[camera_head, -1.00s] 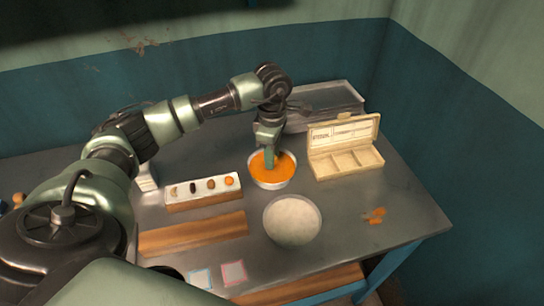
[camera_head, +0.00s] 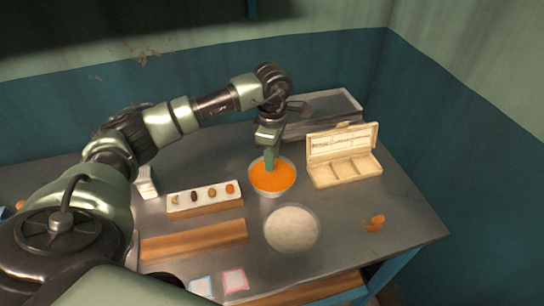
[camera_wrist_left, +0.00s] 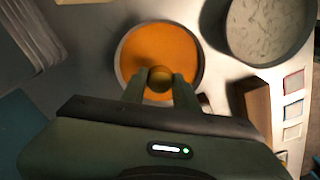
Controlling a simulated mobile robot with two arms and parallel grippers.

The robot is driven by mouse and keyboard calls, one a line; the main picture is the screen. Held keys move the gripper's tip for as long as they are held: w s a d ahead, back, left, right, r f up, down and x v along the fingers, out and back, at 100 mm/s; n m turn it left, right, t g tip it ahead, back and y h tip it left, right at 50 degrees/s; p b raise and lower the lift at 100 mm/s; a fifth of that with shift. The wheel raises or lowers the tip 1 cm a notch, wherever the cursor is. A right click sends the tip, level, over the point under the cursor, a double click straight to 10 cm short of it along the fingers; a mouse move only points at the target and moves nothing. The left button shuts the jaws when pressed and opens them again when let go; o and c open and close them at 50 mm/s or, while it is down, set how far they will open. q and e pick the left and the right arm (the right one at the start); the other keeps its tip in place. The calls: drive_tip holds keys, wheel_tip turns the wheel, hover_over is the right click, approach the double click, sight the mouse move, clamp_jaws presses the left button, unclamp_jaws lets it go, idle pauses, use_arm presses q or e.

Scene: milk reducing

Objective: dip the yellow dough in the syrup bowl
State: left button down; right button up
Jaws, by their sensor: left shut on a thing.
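The syrup bowl (camera_head: 286,181) is a light metal bowl filled with orange syrup, standing on the table left of the open wooden box. My left gripper (camera_head: 271,164) points down over the back of this bowl. In the left wrist view, my left gripper (camera_wrist_left: 160,83) is shut on a round yellow-brown dough ball (camera_wrist_left: 160,78). The dough lies against the orange syrup (camera_wrist_left: 148,45) in that view; I cannot tell whether it touches the surface. In the head view the fingers hide the dough. My right gripper is not in view.
A bowl of pale, whitish contents (camera_head: 292,229) stands in front of the syrup. An open wooden compartment box (camera_head: 343,171) is to the right, and a small tray with several sweets (camera_head: 205,196) to the left.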

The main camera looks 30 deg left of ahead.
use_arm(q)
drive_tip(key=shift+r+p, duration=1.15)
drive_tip(key=shift+r, duration=0.9)
